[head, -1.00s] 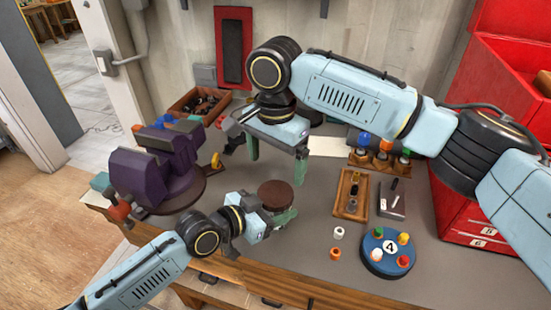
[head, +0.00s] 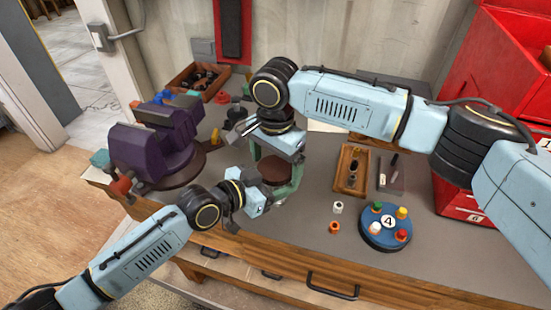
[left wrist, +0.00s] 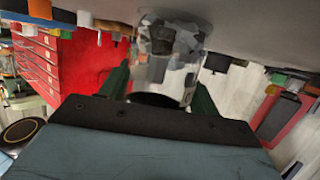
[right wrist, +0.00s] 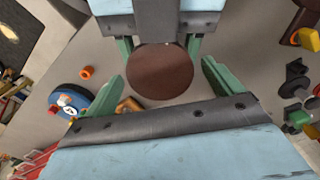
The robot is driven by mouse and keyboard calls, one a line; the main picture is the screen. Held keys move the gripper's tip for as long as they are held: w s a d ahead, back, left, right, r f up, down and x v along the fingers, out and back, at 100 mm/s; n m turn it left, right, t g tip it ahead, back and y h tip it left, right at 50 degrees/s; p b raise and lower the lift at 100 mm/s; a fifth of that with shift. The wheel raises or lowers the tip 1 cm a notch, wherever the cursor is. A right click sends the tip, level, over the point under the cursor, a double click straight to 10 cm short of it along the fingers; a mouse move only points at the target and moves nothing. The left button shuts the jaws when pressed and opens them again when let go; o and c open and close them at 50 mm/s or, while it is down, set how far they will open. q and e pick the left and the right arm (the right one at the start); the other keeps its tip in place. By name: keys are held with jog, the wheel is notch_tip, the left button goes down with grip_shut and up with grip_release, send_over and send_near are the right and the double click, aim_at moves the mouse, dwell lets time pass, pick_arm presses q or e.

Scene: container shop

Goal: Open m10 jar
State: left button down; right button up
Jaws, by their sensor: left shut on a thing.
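The jar has a round brown lid (head: 276,172), seen from above in the head view. Its clear body with grey pieces inside (left wrist: 170,50) shows in the left wrist view; its label cannot be read. My left gripper (left wrist: 162,88) is shut on the jar body from the near side. My right gripper (right wrist: 163,85) is open above the jar, its green fingers on opposite sides of the lid (right wrist: 160,72). Gaps show between both fingers and the lid in the right wrist view. The lid sits on the jar.
A purple vise (head: 150,148) stands left of the jar. A blue round tray (head: 385,238) with coloured caps, a white cap (head: 337,207) and an orange cap (head: 334,227) lie to the right. Behind are a wooden tray (head: 342,184) and a red cabinet (head: 462,205).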

jog(key=c, duration=1)
jog(key=shift+o, duration=0.2)
jog(key=n, duration=0.6)
jog(key=shift+n, duration=0.4)
jog(key=o, duration=1.1)
jog(key=shift+c, duration=0.2)
jog(key=shift+a+r, duration=0.1)
